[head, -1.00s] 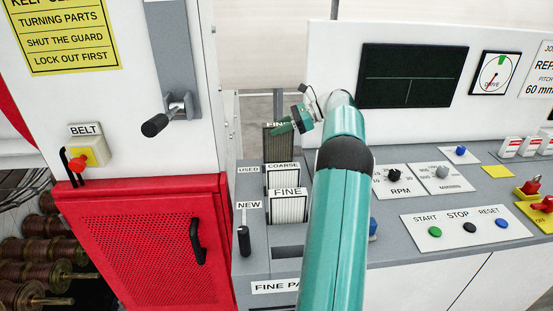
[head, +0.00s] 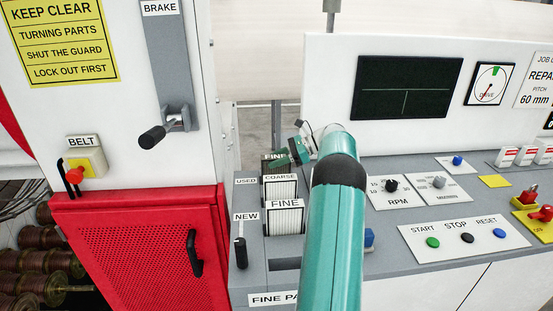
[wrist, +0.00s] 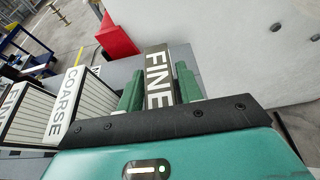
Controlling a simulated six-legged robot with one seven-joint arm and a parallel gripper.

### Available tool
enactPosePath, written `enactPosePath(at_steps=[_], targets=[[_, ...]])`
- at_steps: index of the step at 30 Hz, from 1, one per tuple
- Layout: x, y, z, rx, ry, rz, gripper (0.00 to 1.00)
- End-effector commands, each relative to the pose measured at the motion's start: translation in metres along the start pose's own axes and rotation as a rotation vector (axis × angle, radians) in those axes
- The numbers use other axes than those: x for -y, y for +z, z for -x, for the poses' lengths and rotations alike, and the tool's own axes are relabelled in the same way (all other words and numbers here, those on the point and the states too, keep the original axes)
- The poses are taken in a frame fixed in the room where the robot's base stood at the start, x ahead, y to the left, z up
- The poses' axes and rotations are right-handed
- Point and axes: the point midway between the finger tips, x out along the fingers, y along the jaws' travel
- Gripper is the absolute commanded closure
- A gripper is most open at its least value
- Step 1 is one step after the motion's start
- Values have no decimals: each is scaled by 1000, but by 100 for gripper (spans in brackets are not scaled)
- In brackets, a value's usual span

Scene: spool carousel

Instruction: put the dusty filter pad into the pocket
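The dusty filter pad (head: 272,166) is dark grey-brown and labelled FINE. It stands upright behind the white COARSE pad (head: 281,190) in the head view. In the wrist view the dusty pad (wrist: 158,75) sits between the two green fingers of my gripper (wrist: 159,88), which is shut on it. My gripper (head: 292,153) comes in from the right of the pad in the head view. The pad's lower part is hidden behind the COARSE pad, so I cannot tell how deep it sits in a pocket. A USED label (head: 246,181) is beside that rear area.
A clean white FINE pad (head: 285,218) stands in front of the COARSE pad. A dark empty slot (head: 285,264) lies nearer, beside the NEW label (head: 246,216) and a black-handled lever (head: 240,253). The red guard (head: 140,250) is left; the control panel (head: 430,200) is right.

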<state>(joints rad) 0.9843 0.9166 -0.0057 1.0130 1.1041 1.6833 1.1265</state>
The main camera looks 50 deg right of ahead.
Motion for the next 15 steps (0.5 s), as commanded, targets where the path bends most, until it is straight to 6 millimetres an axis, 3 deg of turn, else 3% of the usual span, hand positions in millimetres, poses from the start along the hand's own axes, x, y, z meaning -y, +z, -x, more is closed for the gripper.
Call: enactPosePath(at_steps=[11, 15], targets=[[0, 2, 1, 0, 0, 0, 51], [0, 3, 12, 0, -2, 0, 51]])
